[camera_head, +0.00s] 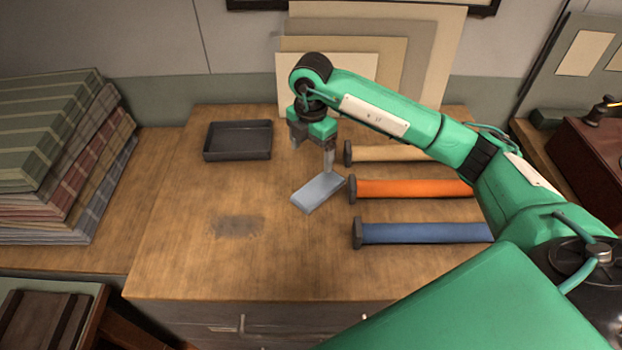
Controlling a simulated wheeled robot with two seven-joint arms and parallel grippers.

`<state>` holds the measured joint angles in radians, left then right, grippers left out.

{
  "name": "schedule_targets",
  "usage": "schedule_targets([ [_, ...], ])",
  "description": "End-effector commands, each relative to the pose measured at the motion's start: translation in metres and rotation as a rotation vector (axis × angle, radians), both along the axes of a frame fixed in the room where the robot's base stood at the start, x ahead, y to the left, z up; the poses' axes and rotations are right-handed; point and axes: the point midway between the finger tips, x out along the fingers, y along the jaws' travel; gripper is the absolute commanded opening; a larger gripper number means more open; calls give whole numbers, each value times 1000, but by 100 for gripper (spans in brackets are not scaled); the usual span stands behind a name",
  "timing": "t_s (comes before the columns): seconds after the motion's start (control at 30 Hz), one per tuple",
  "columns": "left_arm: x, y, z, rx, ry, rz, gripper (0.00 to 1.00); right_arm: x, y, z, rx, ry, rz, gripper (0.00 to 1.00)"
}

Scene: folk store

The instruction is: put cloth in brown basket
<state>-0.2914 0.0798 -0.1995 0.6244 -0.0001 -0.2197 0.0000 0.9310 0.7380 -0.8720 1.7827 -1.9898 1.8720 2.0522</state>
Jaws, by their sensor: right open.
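My right gripper (312,158) hangs over the middle of the wooden table with its jaws apart and nothing between them. A pale blue-grey flat block (318,195) lies just below it, close to one fingertip; I cannot tell whether they touch, or whether the block is folded cloth. Folded checked and striped cloths (50,150) are stacked at the left. Orange (412,188), blue (425,233) and cream (395,154) rolls, perhaps fabric, lie to the right, partly behind my right arm. No brown basket shows clearly. My left gripper is out of view.
A dark shallow tray (238,155) sits at the table's back left. The wooden table (190,265) is clear at the front left, apart from a dark patch. Pale boards (325,80) lean at the back. A dark red box (590,150) stands far right.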

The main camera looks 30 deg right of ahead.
Motion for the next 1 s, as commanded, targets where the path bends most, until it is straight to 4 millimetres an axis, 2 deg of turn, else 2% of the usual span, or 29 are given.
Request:
schedule_targets([
  [0.13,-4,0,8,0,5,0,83,-1,0,-20,-1,6,-1,87],
  [0.4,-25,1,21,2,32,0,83,-1,0,-70,1,3,0,87],
  [0.6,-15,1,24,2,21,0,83,-1,0,-84,0,2,1,87],
  [0.77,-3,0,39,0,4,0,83,-4,0,-98,-1,5,0,87],
  [1.0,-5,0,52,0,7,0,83,-4,1,-129,0,3,0,87],
])
